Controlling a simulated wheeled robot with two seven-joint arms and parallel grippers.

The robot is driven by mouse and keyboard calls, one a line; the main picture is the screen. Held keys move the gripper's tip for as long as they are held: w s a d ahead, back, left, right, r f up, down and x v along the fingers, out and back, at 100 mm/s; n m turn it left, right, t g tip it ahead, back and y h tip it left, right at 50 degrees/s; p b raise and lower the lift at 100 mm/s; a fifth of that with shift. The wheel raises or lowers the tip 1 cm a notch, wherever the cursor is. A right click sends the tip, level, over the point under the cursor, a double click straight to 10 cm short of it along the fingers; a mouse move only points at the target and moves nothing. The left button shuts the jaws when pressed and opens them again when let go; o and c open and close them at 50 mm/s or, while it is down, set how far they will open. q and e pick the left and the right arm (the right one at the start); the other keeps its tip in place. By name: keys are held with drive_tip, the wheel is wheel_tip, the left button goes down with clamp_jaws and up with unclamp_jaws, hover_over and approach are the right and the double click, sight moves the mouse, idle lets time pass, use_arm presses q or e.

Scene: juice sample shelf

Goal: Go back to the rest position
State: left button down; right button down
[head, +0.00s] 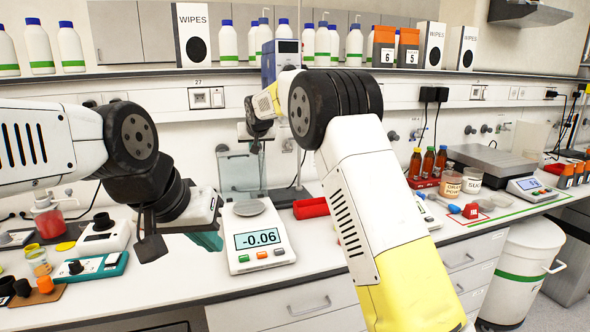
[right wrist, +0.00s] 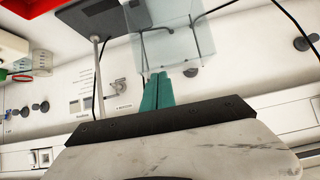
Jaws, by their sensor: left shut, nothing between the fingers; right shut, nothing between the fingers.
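My left arm comes in from the left in the head view. Its left gripper (head: 210,241) has teal fingers just left of the balance, above the bench, partly hidden by the wrist. It is shut and empty. My right arm rises from the lower right and bends at a dark elbow, its forearm reaching away over the back of the bench. The right gripper (right wrist: 157,92) shows its teal fingers together in the right wrist view, shut and empty, near a clear glass box (right wrist: 175,35). In the head view its fingertips cannot be made out.
The balance (head: 262,258) reads -0.06 at the bench front. Left are a teal-edged device (head: 95,268), a red flask (head: 48,222) and jars. Right are several brown bottles (head: 428,163) and a white bin (head: 522,265). The shelf (head: 240,72) holds several white bottles.

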drive_tip(key=s+d+r+m+g, duration=0.1)
drive_tip(key=s+d+r, duration=0.2)
drive_tip(key=s+d, duration=0.8)
drive_tip(key=s+d+r+m+g, duration=0.1)
drive_tip(key=s+d+r, duration=0.2)
drive_tip(key=s+d, duration=0.8)
drive_tip(key=s+d+f, duration=0.2)
drive_tip(key=s+f, duration=0.1)
drive_tip(key=s, duration=0.6)
drive_tip(key=s+d+f+g, duration=0.1)
drive_tip(key=s+d+f, duration=0.1)
drive_tip(key=s, duration=0.7)
drive_tip(key=s+d+f, duration=0.2)
drive_tip(key=s+f, duration=0.1)
drive_tip(key=s, duration=0.6)
drive_tip(key=shift+s+f+m+g+h, duration=0.3)
drive_tip(key=shift+f+g+h, duration=0.05)
drive_tip(key=shift+g+h, duration=0.05)
